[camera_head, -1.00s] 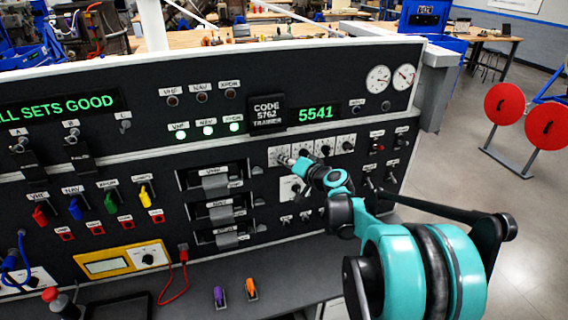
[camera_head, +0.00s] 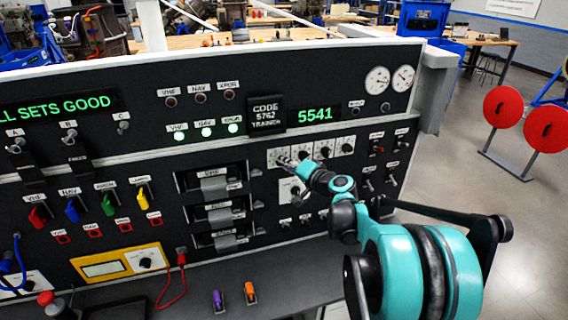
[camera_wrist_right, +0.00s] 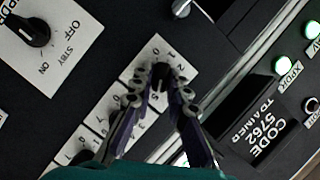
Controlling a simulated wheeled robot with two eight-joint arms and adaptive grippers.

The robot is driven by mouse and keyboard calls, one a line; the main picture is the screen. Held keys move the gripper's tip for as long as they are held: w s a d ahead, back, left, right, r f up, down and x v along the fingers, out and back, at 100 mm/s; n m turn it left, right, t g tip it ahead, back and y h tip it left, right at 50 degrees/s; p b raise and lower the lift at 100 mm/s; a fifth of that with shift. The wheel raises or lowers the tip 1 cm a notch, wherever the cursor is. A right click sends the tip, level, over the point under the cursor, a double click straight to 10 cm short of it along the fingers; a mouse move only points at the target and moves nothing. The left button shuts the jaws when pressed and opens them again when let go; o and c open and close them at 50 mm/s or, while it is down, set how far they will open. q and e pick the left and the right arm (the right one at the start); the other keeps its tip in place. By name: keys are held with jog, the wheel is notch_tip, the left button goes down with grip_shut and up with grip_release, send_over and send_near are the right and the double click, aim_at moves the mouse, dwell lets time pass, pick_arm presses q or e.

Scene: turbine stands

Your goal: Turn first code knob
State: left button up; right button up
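The first code knob (camera_wrist_right: 160,75) is black on a white numbered plate, the leftmost of a row of code knobs on the dark panel. In the head view its plate (camera_head: 277,154) is partly covered by my right gripper (camera_head: 284,161). In the right wrist view, the fingertips of my right gripper (camera_wrist_right: 162,78) sit close on both sides of the knob and appear shut on it. The green code display (camera_head: 314,115) reads 5541. A plate (camera_head: 265,113) reads CODE 5762 TRAINER. My left gripper is not in view.
Another knob (camera_wrist_right: 36,32) marked OFF, STBY and ON is close by in the right wrist view. Latched modules (camera_head: 215,187) are left of my gripper, and toggle switches (camera_head: 367,170) are to its right. Purple (camera_head: 218,299) and orange (camera_head: 250,292) items are on the ledge.

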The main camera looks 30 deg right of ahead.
jog(key=shift+o, duration=1.1)
jog(key=v, duration=1.2)
